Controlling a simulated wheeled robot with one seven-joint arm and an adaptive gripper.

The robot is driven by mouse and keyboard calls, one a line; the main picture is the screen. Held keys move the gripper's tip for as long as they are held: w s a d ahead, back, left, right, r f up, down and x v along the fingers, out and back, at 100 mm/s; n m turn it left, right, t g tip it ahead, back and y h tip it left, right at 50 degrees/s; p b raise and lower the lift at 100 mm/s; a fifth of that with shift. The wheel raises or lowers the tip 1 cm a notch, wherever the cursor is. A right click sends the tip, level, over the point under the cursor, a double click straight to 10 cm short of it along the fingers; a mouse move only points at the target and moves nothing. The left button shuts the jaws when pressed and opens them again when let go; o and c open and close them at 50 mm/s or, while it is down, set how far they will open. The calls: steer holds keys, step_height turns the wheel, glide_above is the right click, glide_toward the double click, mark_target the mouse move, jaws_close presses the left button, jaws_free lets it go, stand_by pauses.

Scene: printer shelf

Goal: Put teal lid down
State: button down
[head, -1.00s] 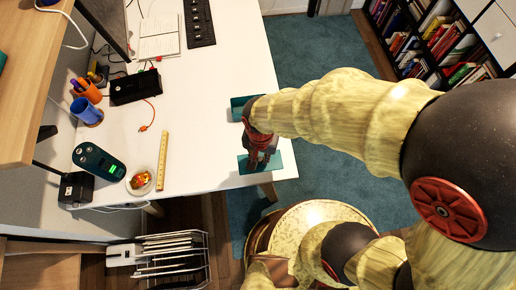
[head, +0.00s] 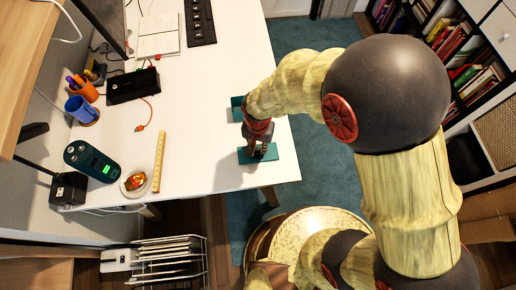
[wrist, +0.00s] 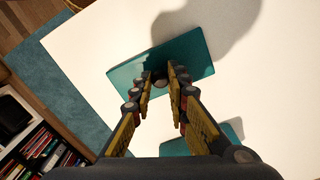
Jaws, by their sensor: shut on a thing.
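The teal lid (head: 268,153) is a flat rectangular plate near the white table's right front corner. In the wrist view the lid (wrist: 196,55) lies at my fingertips, with a small dark knob between them. My gripper (wrist: 160,80) is shut on this knob and points down; my gripper (head: 257,145) partly covers the lid in the head view. I cannot tell whether the lid touches the tabletop. A second teal thing (head: 236,102) stands farther back near the right edge, partly hidden by my arm. It also shows under my gripper in the wrist view (wrist: 174,148).
The white table (head: 205,125) is clear left of the lid as far as the yellow ruler (head: 158,162). A small bowl (head: 134,185), a dark teal device (head: 94,160) and a black box (head: 133,87) are farther left. A wire rack (head: 170,258) stands below the front edge.

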steer(key=c, duration=1.7)
jaws_free()
steer(key=shift+c, duration=0.2)
step_height(320, 180, up, 12)
steer(key=p, duration=0.4)
steer(key=shift+r, duration=0.2)
step_height(320, 180, up, 4)
glide_above(258, 150)
steer(key=w+d, duration=0.1)
steer(key=d, duration=0.1)
steer(key=d+r+t, duration=0.2)
steer(key=d+r, duration=0.6)
steer(key=r, duration=0.2)
steer(key=s+d+r+n+t, duration=0.1)
steer(key=s+d+r+t, duration=0.2)
steer(key=s+d+r, duration=0.5)
steer(key=d+r, duration=0.3)
steer(key=d, duration=0.1)
steer(key=shift+s+d+n+t, duration=0.3)
steer(key=shift+s+d+n, duration=0.05)
steer(key=shift+n, duration=0.05)
